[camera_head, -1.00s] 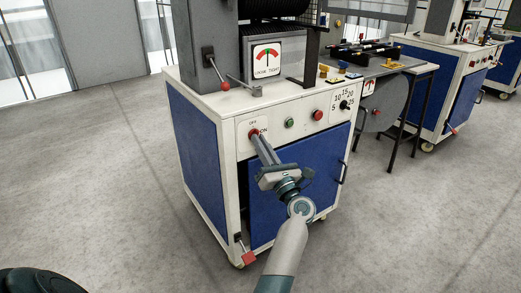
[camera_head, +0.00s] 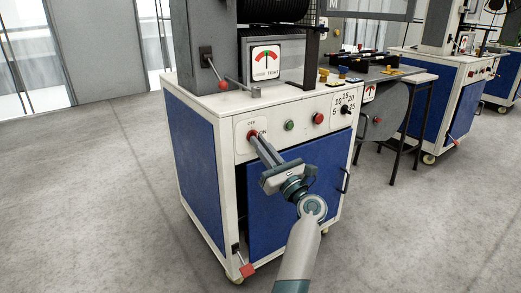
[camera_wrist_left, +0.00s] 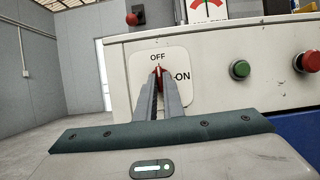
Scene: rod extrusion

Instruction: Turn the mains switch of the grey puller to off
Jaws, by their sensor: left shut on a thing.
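The grey puller (camera_head: 208,160) is a cabinet with a white frame and blue panels. Its mains switch (camera_head: 252,134) is a red knob at the left of the front panel. In the left wrist view the switch (camera_wrist_left: 158,76) has OFF printed above it and ON to its right. A pale pointer mark on it seems to face up towards OFF. My left gripper (camera_head: 257,140) is shut on the switch; in the left wrist view its fingers (camera_wrist_left: 158,88) hide most of the knob. My right gripper is not in view.
A green button (camera_head: 289,125), a red button (camera_head: 318,118) and a black numbered dial (camera_head: 346,109) sit right of the switch. A red-tipped lever (camera_head: 223,85) stands on the top. More machines stand at the right; the floor at left is clear.

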